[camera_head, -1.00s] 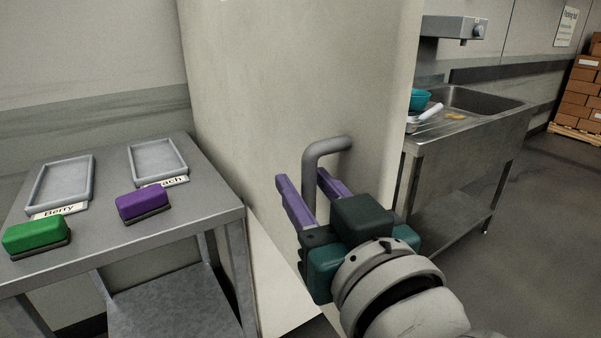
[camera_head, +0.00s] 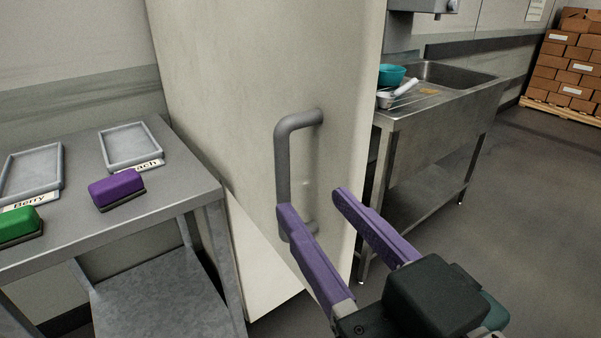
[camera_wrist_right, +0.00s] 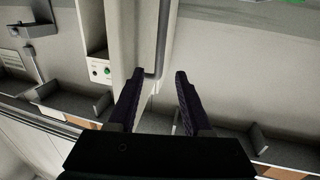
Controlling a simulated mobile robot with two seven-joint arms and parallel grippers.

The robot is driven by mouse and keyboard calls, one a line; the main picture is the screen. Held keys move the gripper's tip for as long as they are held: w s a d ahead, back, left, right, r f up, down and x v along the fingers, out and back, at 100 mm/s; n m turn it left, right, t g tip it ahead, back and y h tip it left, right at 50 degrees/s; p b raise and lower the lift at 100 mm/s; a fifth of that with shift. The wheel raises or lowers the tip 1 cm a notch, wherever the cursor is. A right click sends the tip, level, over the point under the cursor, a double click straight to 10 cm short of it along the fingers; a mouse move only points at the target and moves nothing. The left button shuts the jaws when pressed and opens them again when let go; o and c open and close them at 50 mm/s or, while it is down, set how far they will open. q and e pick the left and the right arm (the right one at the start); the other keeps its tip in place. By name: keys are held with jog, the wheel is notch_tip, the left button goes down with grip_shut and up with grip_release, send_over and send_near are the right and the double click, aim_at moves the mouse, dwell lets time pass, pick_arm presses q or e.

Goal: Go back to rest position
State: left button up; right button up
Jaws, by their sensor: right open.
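My right gripper (camera_head: 308,200) has its two purple fingers spread, with nothing between them. In the head view it is in front of the cream drum or cabinet (camera_head: 230,90), at the lower end of its grey bar handle (camera_head: 283,165). The left finger overlaps the lower part of the handle in the picture; I cannot tell whether they touch. In the right wrist view the open fingers (camera_wrist_right: 158,75) show dark, with the grey handle bar (camera_wrist_right: 162,40) ahead between their tips. My left gripper is not in view.
A metal table (camera_head: 150,215) at the left holds two grey trays labelled Berry (camera_head: 32,172) and Peach (camera_head: 131,146), a green block (camera_head: 15,227) and a purple block (camera_head: 116,189). A sink counter (camera_head: 430,115) stands right of the cream body. Floor at the right is clear; boxes (camera_head: 570,70) stack behind.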

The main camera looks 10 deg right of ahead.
jog(key=shift+s+d, duration=0.1)
jog(key=shift+s, duration=0.1)
jog(key=s+d+f+m+g+h+p, duration=0.1)
jog(key=s+d+f+g+h+p, duration=0.15)
jog(key=s+d+g, duration=0.4)
jog(key=s+d+f+m+g+h+p, duration=0.1)
jog(key=s+d+f+g+h+p, duration=0.15)
jog(key=s+d+g, duration=0.45)
notch_tip(320, 180, up, 38)
jog(key=s+p, duration=0.2)
jog(key=p, duration=3.6)
jog(key=shift+a+p, duration=0.15)
jog(key=shift+p, duration=0.2)
jog(key=shift+f, duration=0.1)
